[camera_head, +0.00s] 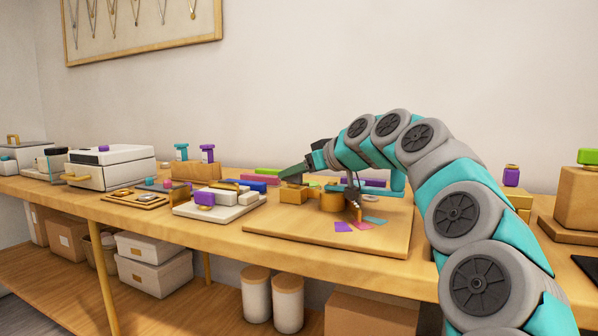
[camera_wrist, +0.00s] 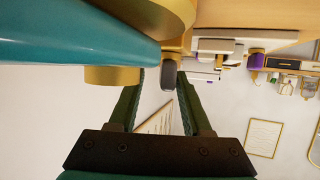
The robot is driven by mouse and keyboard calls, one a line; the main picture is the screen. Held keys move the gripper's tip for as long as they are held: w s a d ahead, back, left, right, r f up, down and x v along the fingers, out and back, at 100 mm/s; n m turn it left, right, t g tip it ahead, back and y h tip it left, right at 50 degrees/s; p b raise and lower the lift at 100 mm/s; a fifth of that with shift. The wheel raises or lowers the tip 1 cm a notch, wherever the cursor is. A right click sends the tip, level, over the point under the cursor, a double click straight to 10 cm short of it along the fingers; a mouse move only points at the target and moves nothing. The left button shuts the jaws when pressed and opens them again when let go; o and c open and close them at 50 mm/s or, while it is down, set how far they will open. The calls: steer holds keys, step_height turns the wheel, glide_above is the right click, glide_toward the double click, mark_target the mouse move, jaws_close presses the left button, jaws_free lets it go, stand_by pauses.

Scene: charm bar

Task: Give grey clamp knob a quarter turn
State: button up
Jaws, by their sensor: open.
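In the wrist view, a small dark grey knob (camera_wrist: 169,75) shows between the fingertips, beside a brass-coloured fitting. I take it to be the clamp knob. My gripper (camera_wrist: 163,82) is open, with one finger on each side of the knob in the picture. A gap shows on both sides; I cannot tell how deep the knob sits between the fingers. In the head view my gripper (camera_head: 284,175) points left and down above a brass block (camera_head: 292,195) on the wooden board. I cannot make out the knob there.
The wooden board (camera_head: 290,228) carries a brass cylinder (camera_head: 331,202) and coloured pieces. A teal bar (camera_wrist: 75,42) and brass parts crowd the upper left of the wrist view. A white tray (camera_head: 217,212) stands left of the board. A white box (camera_head: 110,168) is farther left.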

steer(key=shift+s+d+r, duration=0.25)
steer(key=shift+s+d, duration=0.05)
steer(key=shift+d, duration=0.2)
steer(key=v, duration=0.6)
steer(key=shift+s+d+r, duration=0.15)
steer(key=shift+s, duration=0.1)
